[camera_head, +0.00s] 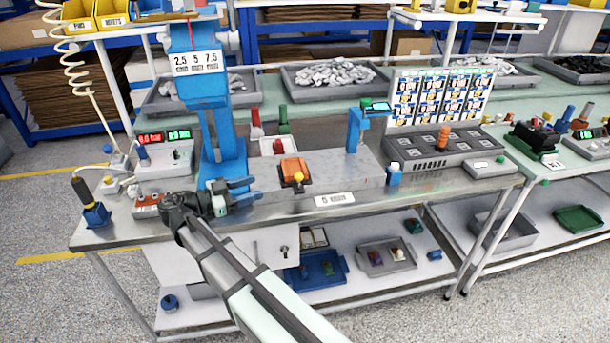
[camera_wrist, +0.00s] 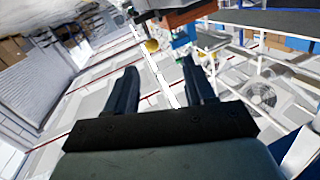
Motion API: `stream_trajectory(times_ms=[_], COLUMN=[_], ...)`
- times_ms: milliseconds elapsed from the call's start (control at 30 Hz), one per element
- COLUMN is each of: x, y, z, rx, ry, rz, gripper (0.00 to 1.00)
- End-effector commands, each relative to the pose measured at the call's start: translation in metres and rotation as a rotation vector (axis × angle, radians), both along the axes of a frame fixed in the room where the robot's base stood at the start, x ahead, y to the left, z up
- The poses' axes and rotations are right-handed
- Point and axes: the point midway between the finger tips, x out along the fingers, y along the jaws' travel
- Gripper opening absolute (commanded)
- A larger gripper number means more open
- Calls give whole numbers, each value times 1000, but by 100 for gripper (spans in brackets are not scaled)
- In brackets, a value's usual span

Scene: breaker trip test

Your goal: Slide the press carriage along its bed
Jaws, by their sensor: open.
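The press carriage (camera_head: 292,170) is an orange block with a yellow ball knob (camera_head: 299,177) on its front. It sits at the left part of a long grey bed (camera_head: 345,172) on the metal bench. My gripper (camera_head: 257,188) is left of the carriage, its blue fingers apart, empty and pointing right toward the knob. A gap remains between fingertips and knob. In the wrist view the open fingers (camera_wrist: 163,78) show with nothing between them. The yellow knob (camera_wrist: 151,46) and orange carriage (camera_wrist: 187,14) are beyond them, near the top.
A blue press column (camera_head: 222,135) stands behind my gripper. A smaller blue post (camera_head: 355,130) stands behind the bed toward its right. A small blue-and-white bottle (camera_head: 393,174) is at the bed's right end. A dark panel (camera_head: 436,148) with an orange piece lies farther right.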

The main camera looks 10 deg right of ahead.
Motion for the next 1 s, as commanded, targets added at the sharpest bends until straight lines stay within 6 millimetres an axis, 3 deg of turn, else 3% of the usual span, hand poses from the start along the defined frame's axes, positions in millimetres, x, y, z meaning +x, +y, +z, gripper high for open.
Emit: stream_trajectory(times_ms=[100, 467, 1000], x=[-1, 0, 18], y=[-18, -47, -134], z=[2, 3, 3], rx=[-24, -37, -37], ry=[-24, -38, -37], rz=[-55, -88, -86], gripper=[54, 54, 54])
